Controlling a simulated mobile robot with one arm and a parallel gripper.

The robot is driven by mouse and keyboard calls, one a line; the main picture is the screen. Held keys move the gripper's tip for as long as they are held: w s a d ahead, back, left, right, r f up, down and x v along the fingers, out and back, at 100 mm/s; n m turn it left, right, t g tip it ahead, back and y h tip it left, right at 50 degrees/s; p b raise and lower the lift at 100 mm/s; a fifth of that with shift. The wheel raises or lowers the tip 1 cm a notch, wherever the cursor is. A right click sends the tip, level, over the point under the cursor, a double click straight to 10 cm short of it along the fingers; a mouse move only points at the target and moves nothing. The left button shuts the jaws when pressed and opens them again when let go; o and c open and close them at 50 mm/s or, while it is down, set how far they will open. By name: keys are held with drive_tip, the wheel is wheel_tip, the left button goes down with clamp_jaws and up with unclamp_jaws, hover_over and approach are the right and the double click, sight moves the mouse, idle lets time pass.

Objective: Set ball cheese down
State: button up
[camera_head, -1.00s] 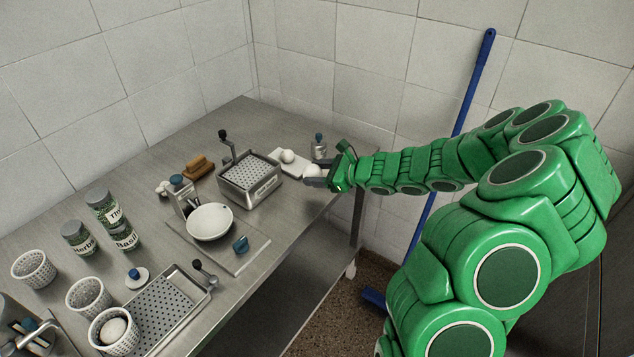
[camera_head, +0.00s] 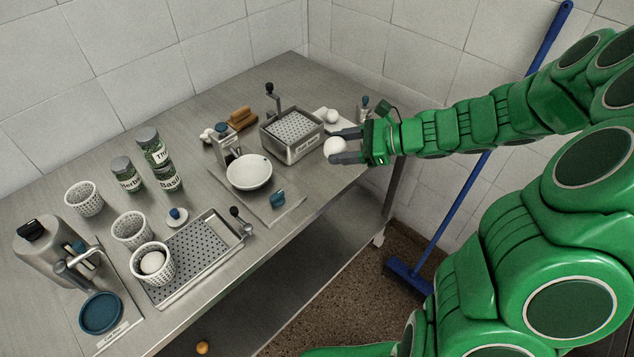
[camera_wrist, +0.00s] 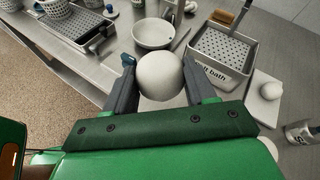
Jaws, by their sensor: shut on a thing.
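A white ball cheese (camera_head: 335,148) is between the two grey fingers of my gripper (camera_head: 345,146), near the table's front right edge. In the wrist view the ball cheese (camera_wrist: 159,74) fills the gap between the fingers of my gripper (camera_wrist: 160,84), which are shut on it. It is held at the near right corner of the perforated bath box (camera_head: 292,134); I cannot tell its exact height above the table.
A white bowl (camera_head: 249,174) stands left of the box on a board. A perforated tray (camera_head: 193,258) lies at the front left, beside two empty baskets (camera_head: 132,231) (camera_head: 84,198). Spice jars (camera_head: 152,146) stand behind. A small bottle (camera_head: 364,108) stands near my gripper.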

drive_tip(key=s+a+n+g, duration=0.2)
drive_tip(key=s+n+g, duration=0.15)
drive_tip(key=s, duration=0.75)
hover_over(321, 185)
drive_tip(key=shift+s+f, duration=0.15)
drive_tip(key=shift+f, duration=2.1)
drive_tip(key=shift+s+f, duration=0.15)
drive_tip(key=shift+f, duration=2.1)
drive_tip(key=shift+w+f, duration=0.2)
drive_tip(key=shift+f, duration=1.65)
drive_tip(key=shift+f, duration=0.15)
drive_tip(key=o, duration=1.1)
drive_tip(key=shift+c, duration=0.2)
